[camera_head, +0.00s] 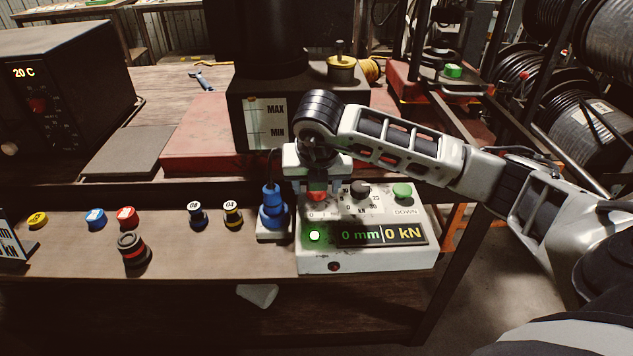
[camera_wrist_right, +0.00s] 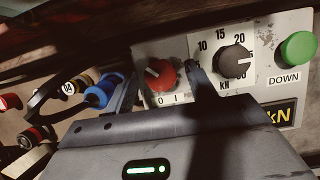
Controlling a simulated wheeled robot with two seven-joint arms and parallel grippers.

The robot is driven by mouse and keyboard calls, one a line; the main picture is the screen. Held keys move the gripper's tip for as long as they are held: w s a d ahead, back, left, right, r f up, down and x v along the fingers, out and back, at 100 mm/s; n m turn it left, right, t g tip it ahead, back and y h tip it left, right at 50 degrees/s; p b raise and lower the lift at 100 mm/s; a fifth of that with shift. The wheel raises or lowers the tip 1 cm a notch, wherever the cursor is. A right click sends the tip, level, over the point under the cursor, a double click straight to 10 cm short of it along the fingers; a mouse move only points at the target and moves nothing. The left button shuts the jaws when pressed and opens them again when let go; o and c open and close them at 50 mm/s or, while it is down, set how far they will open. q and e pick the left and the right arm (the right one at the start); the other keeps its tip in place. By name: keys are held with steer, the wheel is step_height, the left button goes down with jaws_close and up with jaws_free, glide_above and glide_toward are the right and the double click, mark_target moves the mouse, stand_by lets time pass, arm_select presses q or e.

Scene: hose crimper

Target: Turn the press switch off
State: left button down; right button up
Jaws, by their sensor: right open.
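The press switch is a red rotary knob (camera_head: 317,190) on the white control box (camera_head: 350,262), marked 0 and I. In the right wrist view the red knob (camera_wrist_right: 162,75) shows a white pointer line; I cannot tell which mark it is set to. My right gripper (camera_head: 317,184) points down over the knob and partly hides it. Its fingers are open, with one on either side of the knob; contact is unclear. A green lamp (camera_head: 315,236) is lit on the box, and the display (camera_head: 381,234) reads 0 mm and 0 kN. My left gripper is not in view.
The black kN dial (camera_head: 360,190) and green DOWN button (camera_head: 402,191) sit right of the switch. A blue plug (camera_head: 272,207) with a cable stands close on its left. Several coloured caps and fittings lie farther left. The dark press body (camera_head: 262,115) rises behind.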

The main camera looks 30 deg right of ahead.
steer(key=c, duration=1)
